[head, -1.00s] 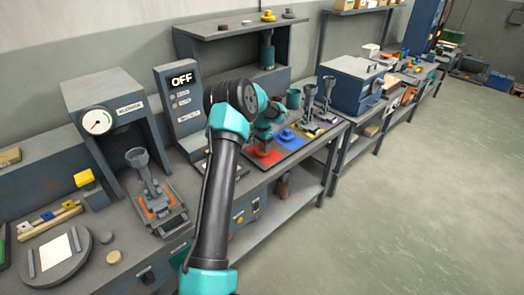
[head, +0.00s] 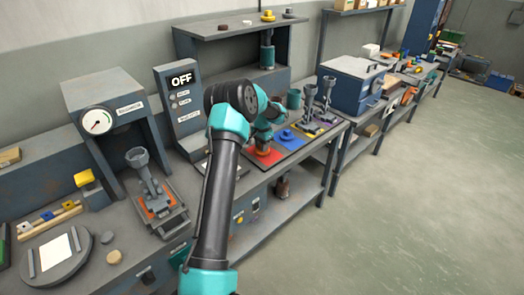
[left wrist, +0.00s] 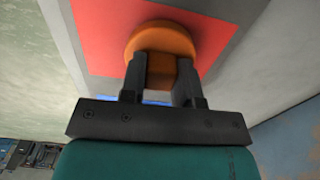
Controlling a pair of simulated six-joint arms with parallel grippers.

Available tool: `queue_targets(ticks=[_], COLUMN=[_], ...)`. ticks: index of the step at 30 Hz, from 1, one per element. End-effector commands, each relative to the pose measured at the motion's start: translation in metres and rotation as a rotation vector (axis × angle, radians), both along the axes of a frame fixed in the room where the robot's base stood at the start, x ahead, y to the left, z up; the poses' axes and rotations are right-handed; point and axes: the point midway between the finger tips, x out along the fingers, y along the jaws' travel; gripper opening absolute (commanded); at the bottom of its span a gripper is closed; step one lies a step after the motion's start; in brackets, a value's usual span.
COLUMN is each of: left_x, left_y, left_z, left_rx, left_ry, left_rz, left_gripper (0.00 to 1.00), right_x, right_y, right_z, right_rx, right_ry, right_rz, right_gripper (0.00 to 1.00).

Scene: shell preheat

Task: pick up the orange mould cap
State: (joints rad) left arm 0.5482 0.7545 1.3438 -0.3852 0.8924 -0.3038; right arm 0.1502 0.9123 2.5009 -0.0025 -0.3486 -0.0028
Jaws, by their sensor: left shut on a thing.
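The orange mould cap (left wrist: 165,38) is round, with a block-like grip on top, and shows in the left wrist view over a red mat (left wrist: 95,30). My left gripper (left wrist: 160,75) is shut on the cap's grip, one dark finger on each side. In the head view the left gripper (head: 263,142) reaches down at the red mat (head: 272,160) on the bench, and the arm and fingers hide much of the cap (head: 263,151). I cannot tell whether the cap touches the mat. My right gripper is not in view.
A blue cap (head: 287,134) sits on a blue mat right beside the red one. Grey funnel-topped moulds (head: 326,88) stand further right. A control post reading OFF (head: 182,95) and a gauge press (head: 105,95) stand left. A shelf (head: 240,30) is behind.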

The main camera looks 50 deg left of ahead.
Motion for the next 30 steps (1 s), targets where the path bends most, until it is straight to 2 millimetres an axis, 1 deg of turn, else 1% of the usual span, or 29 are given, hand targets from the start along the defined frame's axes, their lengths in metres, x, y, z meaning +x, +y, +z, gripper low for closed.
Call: queue_targets(ticks=[1, 3, 9, 13, 17, 23, 30], left_x=[0.0, 0.0, 0.0, 0.0, 0.0, 0.001, -0.017], left_y=[0.0, 0.0, 0.0, 0.0, 0.001, 0.0, -0.019], left_z=[0.0, 0.0, 0.0, 0.004, 0.014, 0.037, 0.038], left_rx=[0.0, 0.0, 0.0, 0.001, 0.002, 0.002, -0.001], left_ry=[0.0, 0.0, 0.0, -0.001, -0.003, -0.003, 0.001], left_rz=[0.0, 0.0, 0.0, 0.0, 0.0, -0.001, -0.001], left_gripper=[0.11, 0.06, 0.06, 0.06, 0.06, 0.06, 0.06], right_x=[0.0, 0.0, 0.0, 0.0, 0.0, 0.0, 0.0], right_y=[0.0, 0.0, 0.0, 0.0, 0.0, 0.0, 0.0], right_z=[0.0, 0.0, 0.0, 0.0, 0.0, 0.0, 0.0], right_rx=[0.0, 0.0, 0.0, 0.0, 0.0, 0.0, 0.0], right_ry=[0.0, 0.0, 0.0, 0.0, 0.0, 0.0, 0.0], right_rz=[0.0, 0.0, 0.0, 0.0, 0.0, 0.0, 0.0], right_gripper=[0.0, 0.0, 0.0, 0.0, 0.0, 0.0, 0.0])
